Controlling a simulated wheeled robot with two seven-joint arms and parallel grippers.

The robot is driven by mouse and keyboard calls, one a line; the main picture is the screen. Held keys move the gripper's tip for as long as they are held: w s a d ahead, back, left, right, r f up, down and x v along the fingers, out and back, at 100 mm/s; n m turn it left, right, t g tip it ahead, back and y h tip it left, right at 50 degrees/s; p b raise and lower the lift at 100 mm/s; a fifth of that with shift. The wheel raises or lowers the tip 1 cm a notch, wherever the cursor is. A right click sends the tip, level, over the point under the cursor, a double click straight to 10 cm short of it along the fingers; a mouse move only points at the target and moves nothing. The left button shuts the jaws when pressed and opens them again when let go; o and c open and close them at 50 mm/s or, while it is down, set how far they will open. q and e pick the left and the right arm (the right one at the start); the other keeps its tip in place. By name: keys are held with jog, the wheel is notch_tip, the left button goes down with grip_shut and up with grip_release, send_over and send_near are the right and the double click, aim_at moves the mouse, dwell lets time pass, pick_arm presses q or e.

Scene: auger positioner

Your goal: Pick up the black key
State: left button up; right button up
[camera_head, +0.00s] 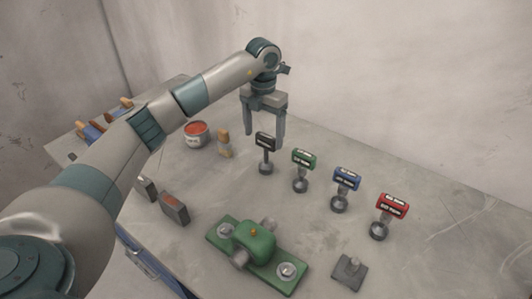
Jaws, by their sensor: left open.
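The black key (265,141) stands upright on the table, with a dark tag on top of a grey stem and round base. It is at the left end of a row with a green key (303,158), a blue key (346,179) and a red key (392,205). My left gripper (264,136) is open and points down at the black key. Its fingers show on both sides of the key's tag, and I cannot tell whether they touch it. My right gripper is not in view.
A green device (254,245) on a green plate sits at the front middle. A small grey block (349,271) lies to its right. A can with red contents (196,133) and a wooden-topped piece (224,145) stand left of the black key. A dark box (174,209) stands nearer.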

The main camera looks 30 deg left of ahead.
aim_at(266, 146)
pick_arm(q)
jog(key=shift+f, duration=0.15)
jog(key=shift+d+f+p, duration=0.3)
jog(key=shift+f+p, duration=0.55)
jog(key=shift+p, duration=0.15)
notch_tip(266, 146, down, 2)
jog(key=shift+w+d+f+p, duration=0.1)
jog(key=shift+p, duration=0.4)
jog(key=shift+f, duration=0.6)
jog(key=c, duration=1.3)
